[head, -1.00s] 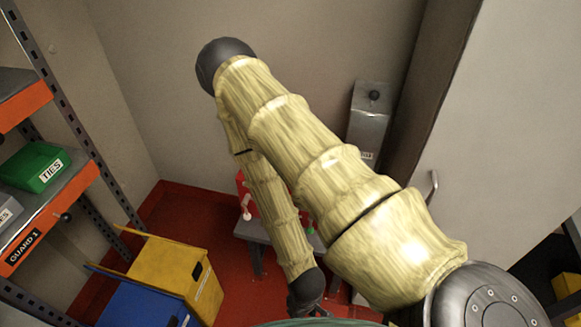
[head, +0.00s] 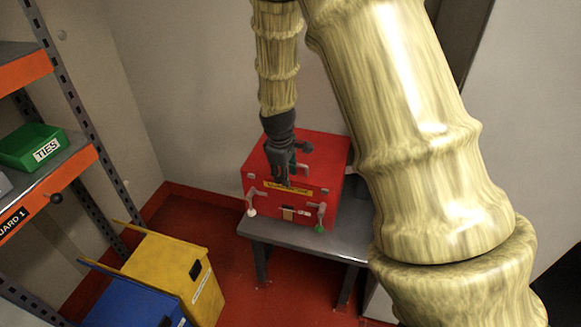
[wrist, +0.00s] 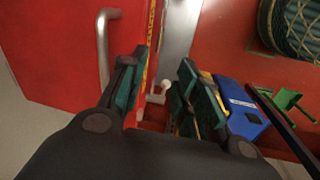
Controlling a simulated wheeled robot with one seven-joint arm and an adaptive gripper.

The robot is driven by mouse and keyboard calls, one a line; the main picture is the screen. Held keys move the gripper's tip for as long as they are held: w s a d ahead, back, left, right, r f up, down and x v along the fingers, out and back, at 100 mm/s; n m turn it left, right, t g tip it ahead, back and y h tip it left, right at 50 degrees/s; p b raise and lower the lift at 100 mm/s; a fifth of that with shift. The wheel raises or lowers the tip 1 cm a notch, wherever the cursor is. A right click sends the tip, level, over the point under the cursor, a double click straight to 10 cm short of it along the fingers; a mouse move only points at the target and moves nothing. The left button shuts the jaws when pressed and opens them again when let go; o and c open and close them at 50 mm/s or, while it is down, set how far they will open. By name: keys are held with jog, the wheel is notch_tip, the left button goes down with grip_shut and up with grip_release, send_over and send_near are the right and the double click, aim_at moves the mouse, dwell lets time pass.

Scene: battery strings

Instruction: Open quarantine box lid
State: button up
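The red quarantine box (head: 330,165) stands on a small grey table, and its lid looks shut. A yellow label strip (head: 308,191) runs along its front top edge. The front carries a lever with a white knob (head: 252,212) at left and one with a green knob (head: 320,229) at right. My gripper (head: 288,182) points down at the lid's front edge; contact cannot be told. In the wrist view its teal-padded fingers (wrist: 165,95) are apart with nothing held between them. A metal bar handle (wrist: 103,45) on a red surface lies left of them, and a white knob (wrist: 158,97) shows beyond the gap.
The grey table (head: 300,240) stands near the wall. Yellow (head: 165,265) and blue (head: 130,305) bins stand at lower left, beside a shelf with a green TIES bin (head: 32,147). My arm covers much of the right side. Red floor is clear between bins and table.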

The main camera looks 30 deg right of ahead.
jog(key=w+d+r+n+b, duration=0.1)
jog(key=w+d+r, duration=0.1)
jog(key=r, duration=0.3)
jog(key=w+d+r+n+b, duration=0.1)
jog(key=w+d+r, duration=0.1)
jog(key=r, duration=0.3)
jog(key=f, duration=0.7)
jog(key=w+d+f, duration=0.1)
jog(key=f, duration=0.2)
jog(key=shift+f, duration=0.15)
jog(key=shift+c, duration=0.2)
grip_shut()
